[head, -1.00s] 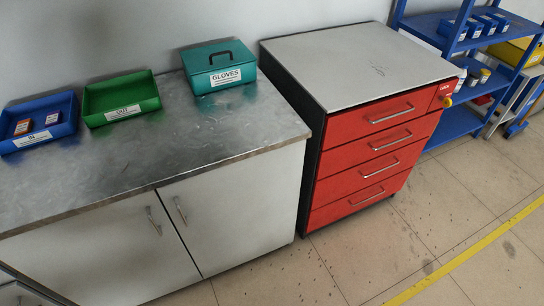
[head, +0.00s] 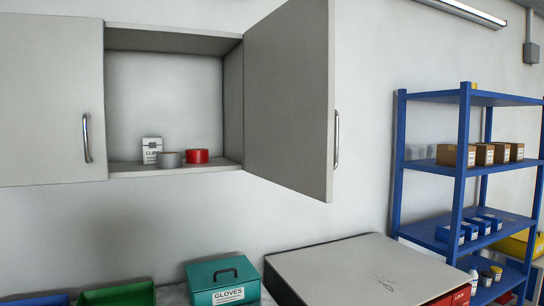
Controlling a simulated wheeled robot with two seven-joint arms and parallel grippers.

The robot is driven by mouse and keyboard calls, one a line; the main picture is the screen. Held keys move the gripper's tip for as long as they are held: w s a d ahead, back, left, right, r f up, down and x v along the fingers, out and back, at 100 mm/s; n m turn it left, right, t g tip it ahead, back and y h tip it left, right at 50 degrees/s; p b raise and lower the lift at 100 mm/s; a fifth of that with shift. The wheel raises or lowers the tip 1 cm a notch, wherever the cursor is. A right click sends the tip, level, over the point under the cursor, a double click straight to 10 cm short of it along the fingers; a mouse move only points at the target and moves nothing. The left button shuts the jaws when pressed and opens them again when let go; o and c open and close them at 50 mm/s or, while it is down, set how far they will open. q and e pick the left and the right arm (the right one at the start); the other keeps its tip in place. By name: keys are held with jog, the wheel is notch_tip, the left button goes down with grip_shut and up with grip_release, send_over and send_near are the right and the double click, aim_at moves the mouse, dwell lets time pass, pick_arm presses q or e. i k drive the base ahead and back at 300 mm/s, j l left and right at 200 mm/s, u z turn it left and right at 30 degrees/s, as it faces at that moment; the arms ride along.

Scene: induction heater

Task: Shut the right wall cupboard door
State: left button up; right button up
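The right wall cupboard door (head: 288,100) is a light grey panel in the head view. It stands wide open, swung out from its hinge on the right side of the cupboard opening. Its metal bar handle (head: 336,139) is near the door's free edge. The open compartment (head: 165,95) shows a white labelled box (head: 151,150), a grey roll (head: 170,160) and a red roll (head: 197,156) on its floor. The left cupboard door (head: 50,100) is shut. Neither of my grippers is in view.
Below are a teal GLOVES box (head: 222,280), a green tray (head: 117,294) and a grey-topped cabinet (head: 360,270). A blue shelf rack (head: 460,150) with several boxes stands at the right. The space between the open door and the rack is clear.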

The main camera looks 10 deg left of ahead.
aim_at(291, 121)
jog(key=u, duration=0.25)
jog(key=i+l+u, duration=0.2)
jog(key=u, duration=0.25)
jog(key=i+l+u, duration=0.2)
jog(key=u, duration=0.3)
jog(key=i+l, duration=0.15)
jog(key=l, duration=0.25)
jog(key=i+l+u, duration=0.15)
jog(key=l, duration=0.25)
jog(key=i+l, duration=0.1)
jog(key=l, duration=0.3)
jog(key=i+l+u, duration=0.15)
jog(key=l, duration=0.25)
jog(key=i+l, duration=0.1)
jog(key=l, duration=0.35)
jog(key=k+j+u, duration=0.1)
jog(key=k+j, duration=0.8)
jog(key=k, duration=0.15)
